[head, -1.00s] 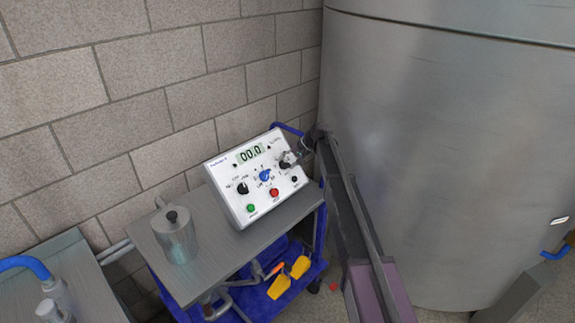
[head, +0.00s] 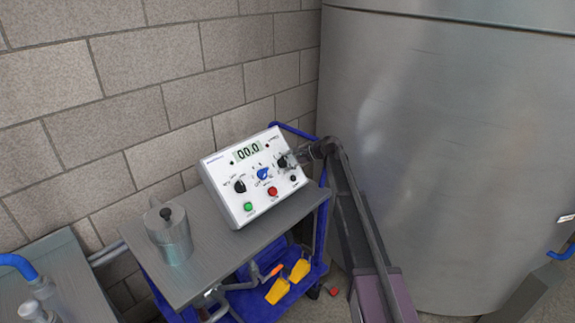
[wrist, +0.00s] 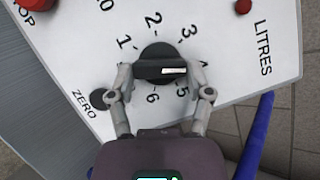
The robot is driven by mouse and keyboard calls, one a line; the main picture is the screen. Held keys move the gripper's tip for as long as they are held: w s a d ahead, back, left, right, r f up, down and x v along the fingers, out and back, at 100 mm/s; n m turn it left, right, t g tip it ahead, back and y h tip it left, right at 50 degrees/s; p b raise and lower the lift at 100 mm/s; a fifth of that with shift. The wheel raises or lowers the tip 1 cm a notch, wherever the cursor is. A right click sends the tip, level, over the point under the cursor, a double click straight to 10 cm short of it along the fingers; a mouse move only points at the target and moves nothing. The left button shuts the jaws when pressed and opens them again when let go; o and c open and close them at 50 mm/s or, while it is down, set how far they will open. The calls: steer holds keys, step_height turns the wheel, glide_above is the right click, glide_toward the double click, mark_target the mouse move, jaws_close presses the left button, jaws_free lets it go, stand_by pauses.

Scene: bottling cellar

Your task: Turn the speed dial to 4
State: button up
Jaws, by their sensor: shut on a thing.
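The speed dial is a black round knob (wrist: 150,55) on a white panel, ringed by the numbers 1 to 6. It has a raised bar with a white mark at its right end, which points right, close to the 4 and slightly on the 5 side. My gripper (wrist: 162,76) is shut on the dial, one finger at each end of the bar. In the head view the dial (head: 282,161) is at the panel's right side, partly hidden by my gripper (head: 289,160).
The control box (head: 226,192) stands on a blue trolley, its display reading 00.0. Its face also bears a black knob (head: 239,187), a blue knob (head: 263,173), a green button (head: 248,206) and a red button (head: 272,191). A metal jug (head: 170,238) stands left; a large steel tank (head: 440,150) stands right.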

steer(key=shift+s+f+m, duration=0.1)
steer(key=shift+m, duration=0.3)
steer(key=o, duration=1.1)
steer(key=shift+o, duration=0.2)
steer(key=shift+n, duration=0.3)
